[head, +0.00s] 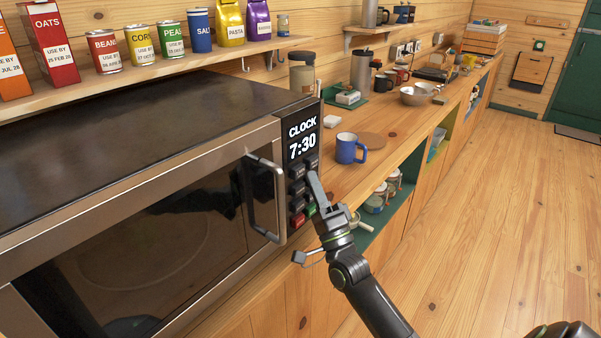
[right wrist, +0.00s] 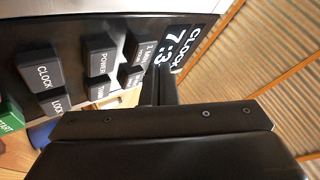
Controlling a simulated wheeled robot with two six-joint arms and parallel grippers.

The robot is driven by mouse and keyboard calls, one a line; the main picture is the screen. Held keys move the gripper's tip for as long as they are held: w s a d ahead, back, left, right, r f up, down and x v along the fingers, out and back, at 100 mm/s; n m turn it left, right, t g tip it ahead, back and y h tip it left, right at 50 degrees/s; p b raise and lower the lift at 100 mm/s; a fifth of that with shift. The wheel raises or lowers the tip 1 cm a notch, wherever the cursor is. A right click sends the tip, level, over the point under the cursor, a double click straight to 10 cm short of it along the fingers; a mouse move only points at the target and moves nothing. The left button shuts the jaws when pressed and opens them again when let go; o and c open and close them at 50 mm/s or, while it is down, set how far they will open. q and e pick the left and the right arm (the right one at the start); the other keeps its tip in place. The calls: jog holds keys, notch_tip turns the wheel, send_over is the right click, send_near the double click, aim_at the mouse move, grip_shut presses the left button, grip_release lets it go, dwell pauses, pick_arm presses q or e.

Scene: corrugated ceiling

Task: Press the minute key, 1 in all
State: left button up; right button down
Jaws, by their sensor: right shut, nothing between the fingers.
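The microwave (head: 150,180) has a black control panel at its right side, with a display (head: 302,143) reading CLOCK 7:30. Below it are dark keys in two columns, with a red key (head: 298,220) and a green key at the bottom. In the right wrist view, CLOCK (right wrist: 41,73) and POWER (right wrist: 101,60) keys are legible. My left gripper is not in view.
The microwave's door handle (head: 265,200) sticks out left of the panel. A blue mug (head: 349,148) stands on the counter (head: 335,182) just right of it. A shelf (head: 150,75) with cans and packets hangs above. The floor (head: 500,220) at right is clear.

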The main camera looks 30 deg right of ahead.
jog(key=shift+w, duration=0.1)
jog(key=shift+w+a, duration=0.2)
jog(key=shift+w, duration=0.15)
jog(key=shift+w+a+b, duration=0.1)
jog(key=shift+w+b, duration=0.2)
jog(key=shift+b, duration=0.05)
dwell(0.6)
jog(key=shift+s, duration=0.15)
jog(key=shift+s+d, duration=0.3)
jog(key=shift+s, duration=0.3)
jog(key=s, duration=0.1)
jog(key=s+d+p, duration=0.1)
jog(key=s, duration=0.1)
jog(key=s+d, duration=0.1)
jog(key=shift+s+p, duration=0.3)
jog(key=shift+p, duration=0.1)
dwell(0.9)
